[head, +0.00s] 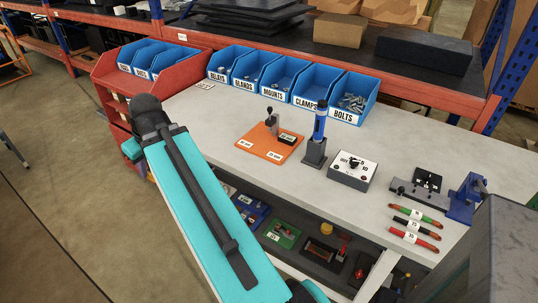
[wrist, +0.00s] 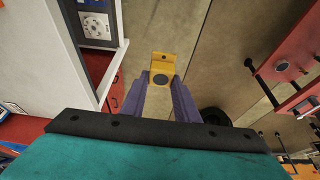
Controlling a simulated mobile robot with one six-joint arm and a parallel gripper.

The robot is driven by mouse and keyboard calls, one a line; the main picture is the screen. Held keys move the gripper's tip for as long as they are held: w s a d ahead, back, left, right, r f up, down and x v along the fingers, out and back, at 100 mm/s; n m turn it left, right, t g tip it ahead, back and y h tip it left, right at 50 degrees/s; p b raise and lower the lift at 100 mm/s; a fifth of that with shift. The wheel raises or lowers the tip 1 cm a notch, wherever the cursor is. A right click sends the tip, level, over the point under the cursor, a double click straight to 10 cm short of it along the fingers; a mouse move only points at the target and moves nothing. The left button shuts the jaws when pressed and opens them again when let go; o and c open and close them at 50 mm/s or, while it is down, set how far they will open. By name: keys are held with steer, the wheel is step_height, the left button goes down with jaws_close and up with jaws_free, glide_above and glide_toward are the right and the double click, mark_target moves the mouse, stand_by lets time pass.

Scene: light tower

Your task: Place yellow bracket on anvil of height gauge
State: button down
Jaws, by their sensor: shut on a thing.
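In the wrist view the yellow bracket (wrist: 163,63) is held between the purple fingers of my gripper (wrist: 162,82). It is L-shaped, with a small hole in its upper part and a dark round spot lower down. Behind it is only floor. My gripper and the bracket do not show in the head view. I cannot tell for sure which fixture on the bench is the height gauge. Candidates in the head view are a blue upright device on a dark base (head: 316,150) and a blue frame-like fixture (head: 465,198) at the right end.
Blue bins (head: 348,97) line the back. A lower shelf holds small parts. The bench's left part is clear.

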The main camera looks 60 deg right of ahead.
steer(key=s+d+f+b, duration=0.2)
steer(key=s+d+b, duration=0.3)
steer(key=s+d, duration=0.9)
steer(key=s+d+f+b, duration=0.2)
steer(key=s+d+b, duration=0.4)
steer(key=s+d, duration=0.8)
steer(key=shift+s+f, duration=0.3)
steer(key=shift+s, duration=0.4)
steer(key=shift+w+d+r+p, duration=0.25)
steer(key=shift+d+p, duration=0.05)
steer(key=shift+p, duration=1.1)
steer(key=d+p, duration=0.1)
steer(key=p, duration=0.4)
steer(key=shift+w, duration=0.35)
steer(key=p, duration=0.8)
steer(key=shift+w+d+f, duration=0.2)
steer(key=shift+w, duration=0.1)
steer(key=w+d+p, duration=0.1)
steer(key=w+d, duration=0.2)
steer(key=w+d+f+p, duration=0.1)
steer(key=w+d, duration=0.2)
steer(key=w+d+p, duration=0.1)
steer(key=w+d, duration=0.2)
steer(key=d, duration=0.1)
steer(key=shift+f, duration=0.25)
